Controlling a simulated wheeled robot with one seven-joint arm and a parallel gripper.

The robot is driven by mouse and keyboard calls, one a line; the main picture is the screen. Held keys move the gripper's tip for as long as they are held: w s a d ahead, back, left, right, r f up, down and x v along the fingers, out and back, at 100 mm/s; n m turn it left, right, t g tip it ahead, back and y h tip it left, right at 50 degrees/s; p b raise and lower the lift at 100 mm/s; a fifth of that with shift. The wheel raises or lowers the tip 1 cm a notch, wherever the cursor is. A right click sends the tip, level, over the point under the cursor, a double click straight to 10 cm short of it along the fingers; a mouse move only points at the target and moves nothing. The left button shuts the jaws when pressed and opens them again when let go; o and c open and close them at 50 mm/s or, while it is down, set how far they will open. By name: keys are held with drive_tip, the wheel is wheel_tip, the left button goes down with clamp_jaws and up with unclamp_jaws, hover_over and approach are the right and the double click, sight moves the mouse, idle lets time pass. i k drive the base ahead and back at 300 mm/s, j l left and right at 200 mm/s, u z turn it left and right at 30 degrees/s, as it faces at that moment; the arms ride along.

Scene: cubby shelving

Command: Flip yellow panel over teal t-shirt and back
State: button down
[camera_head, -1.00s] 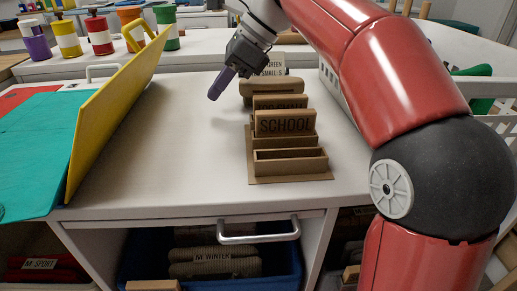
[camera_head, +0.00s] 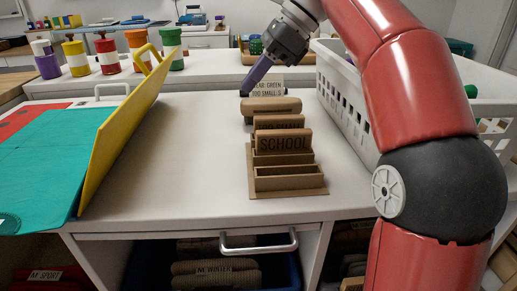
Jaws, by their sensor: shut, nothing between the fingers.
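The yellow panel (camera_head: 125,125) stands tilted up at the left of the white table, leaning to the right at its top, with a loop handle at its upper end. Its lower edge is beside the flat teal t-shirt (camera_head: 52,158), which lies left of it. The panel is not over the shirt's visible part. My gripper (camera_head: 247,91) has purple fingers and is shut and empty. It is at the back middle of the table, well right of the panel, just behind the wooden label holder. It touches neither panel nor shirt.
A wooden sorter (camera_head: 290,182) with a SCHOOL block (camera_head: 285,143) stands mid-table. A white basket (camera_head: 345,105) is at the right. Several coloured canisters (camera_head: 107,56) stand behind the panel. The table between panel and sorter is clear.

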sight(112, 137)
drive_tip(key=k, duration=0.6)
drive_tip(key=j, duration=0.75)
drive_tip(key=i+j+u, duration=0.1)
drive_tip(key=j, duration=0.7)
